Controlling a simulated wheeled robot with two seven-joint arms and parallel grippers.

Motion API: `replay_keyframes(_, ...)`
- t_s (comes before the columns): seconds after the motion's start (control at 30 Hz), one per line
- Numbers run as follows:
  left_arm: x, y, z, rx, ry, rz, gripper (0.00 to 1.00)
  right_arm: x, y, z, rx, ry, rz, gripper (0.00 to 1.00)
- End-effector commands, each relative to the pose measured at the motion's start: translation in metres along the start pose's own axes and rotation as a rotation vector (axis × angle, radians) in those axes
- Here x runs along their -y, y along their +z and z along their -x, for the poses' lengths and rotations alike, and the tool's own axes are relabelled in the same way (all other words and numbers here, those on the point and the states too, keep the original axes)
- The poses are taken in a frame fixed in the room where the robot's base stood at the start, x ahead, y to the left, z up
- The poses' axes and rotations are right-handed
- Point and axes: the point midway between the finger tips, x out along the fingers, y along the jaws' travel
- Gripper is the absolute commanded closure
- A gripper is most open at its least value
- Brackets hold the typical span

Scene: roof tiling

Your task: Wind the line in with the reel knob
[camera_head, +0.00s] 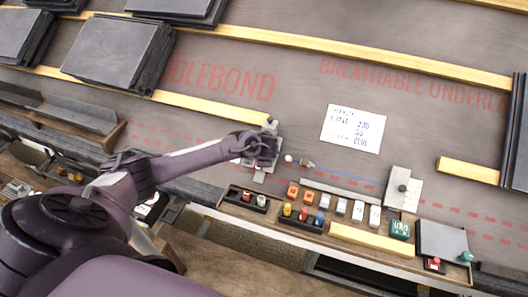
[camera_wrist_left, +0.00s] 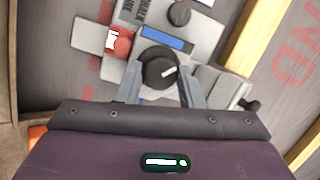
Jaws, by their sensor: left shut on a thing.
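The chalk line reel is a grey box with a blue strip, a red part and printed lettering; its body (camera_wrist_left: 204,45) fills the middle of the left wrist view. Its round black reel knob (camera_wrist_left: 160,70) with a white mark sits between the fingers of my left gripper (camera_wrist_left: 161,90), which is shut on it. In the head view my left gripper (camera_head: 264,152) is over the reel at the end of the yellow batten, and it hides much of the reel. A thin blue line (camera_head: 345,177) runs right from near the reel toward a grey plate with a dark knob (camera_head: 402,187). My right gripper is not in view.
A paper note (camera_head: 353,128) lies on the grey underlay. A wooden shelf along the front holds trays of coloured pieces (camera_head: 302,219), several small blocks and a grey slab (camera_head: 442,240). Stacks of slates (camera_head: 117,52) lie at the upper left.

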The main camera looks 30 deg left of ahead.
Motion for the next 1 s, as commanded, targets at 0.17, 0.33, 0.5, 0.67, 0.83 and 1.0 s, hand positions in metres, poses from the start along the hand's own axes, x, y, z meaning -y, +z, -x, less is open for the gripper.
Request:
replay_keyframes(0.17, -0.002, 0.002, -0.002, -0.018, -0.035, -0.167, 0.89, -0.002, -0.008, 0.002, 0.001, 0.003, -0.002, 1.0)
replay_keyframes(0.33, -0.003, 0.002, -0.002, -0.035, -0.069, -0.324, 0.89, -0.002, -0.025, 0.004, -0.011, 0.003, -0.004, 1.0)
replay_keyframes(0.5, -0.003, 0.003, -0.002, -0.051, -0.1, -0.471, 0.89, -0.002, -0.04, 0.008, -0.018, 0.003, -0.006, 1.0)
replay_keyframes(0.67, -0.003, 0.003, -0.002, -0.066, -0.126, -0.592, 0.89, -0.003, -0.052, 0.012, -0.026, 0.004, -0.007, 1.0)
replay_keyframes(0.83, -0.004, 0.003, -0.002, -0.077, -0.146, -0.691, 0.89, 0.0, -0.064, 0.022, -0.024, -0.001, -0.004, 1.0)
replay_keyframes(1.0, -0.003, 0.004, -0.001, -0.085, -0.159, -0.754, 0.89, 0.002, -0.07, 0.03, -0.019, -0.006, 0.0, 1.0)
